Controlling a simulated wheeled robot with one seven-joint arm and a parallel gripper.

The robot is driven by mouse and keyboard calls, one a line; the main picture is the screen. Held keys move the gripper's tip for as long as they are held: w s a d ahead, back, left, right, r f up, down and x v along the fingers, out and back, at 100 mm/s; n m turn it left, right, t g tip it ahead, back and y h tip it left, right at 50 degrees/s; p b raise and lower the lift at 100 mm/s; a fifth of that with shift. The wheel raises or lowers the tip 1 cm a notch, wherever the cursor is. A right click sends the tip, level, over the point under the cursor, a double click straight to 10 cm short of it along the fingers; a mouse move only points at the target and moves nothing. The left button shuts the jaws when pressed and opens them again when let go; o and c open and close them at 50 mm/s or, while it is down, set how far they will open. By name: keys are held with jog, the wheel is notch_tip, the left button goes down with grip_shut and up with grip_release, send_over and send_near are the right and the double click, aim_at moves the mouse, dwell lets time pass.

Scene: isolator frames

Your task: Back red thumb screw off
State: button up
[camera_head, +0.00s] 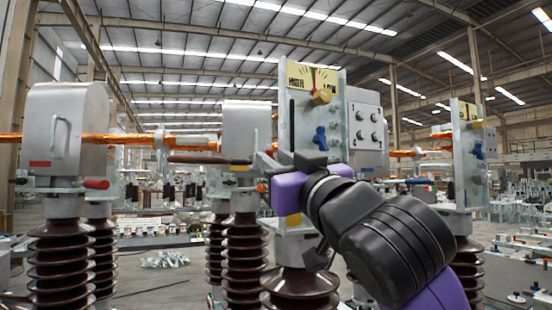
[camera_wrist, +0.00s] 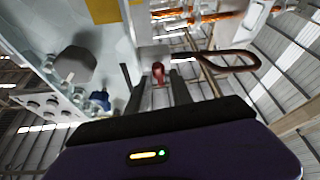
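The red thumb screw (camera_wrist: 158,72) shows in the wrist view as a small red, rounded piece below a pale metal block. My gripper (camera_wrist: 155,90) has its dark fingers apart, one on each side of the screw, with gaps visible; I cannot tell how deep the screw sits between them. In the head view, my purple and black gripper (camera_head: 266,172) is at the lower left of the upright panel (camera_head: 300,120). A small red spot beside its fingers may be the screw, but it is mostly hidden there.
The panel carries a yellow knob (camera_head: 321,97) under a dial and a blue knob (camera_head: 320,138). A brown rod (camera_head: 210,160) extends left, close to my fingers; a brown loop (camera_wrist: 232,62) shows in the wrist view. Ribbed brown insulators (camera_head: 245,260) stand below.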

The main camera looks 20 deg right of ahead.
jog(key=shift+c, duration=0.2)
grip_shut()
jog(key=shift+n, duration=0.4)
jog(key=shift+n+g+y+p, duration=0.15)
jog(key=shift+n+g+p, duration=1.55)
jog(key=shift+n, duration=3.05)
jog(key=shift+n+g+y+p, duration=0.1)
jog(key=shift+n+g+p, duration=1.5)
jog(key=shift+n, duration=3.2)
jog(key=shift+n+g+y+p, duration=0.15)
jog(key=shift+n+g+p, duration=0.85)
jog(key=shift+n+p, duration=2.55)
jog(key=n+b, duration=0.2)
jog(key=shift+n, duration=0.3)
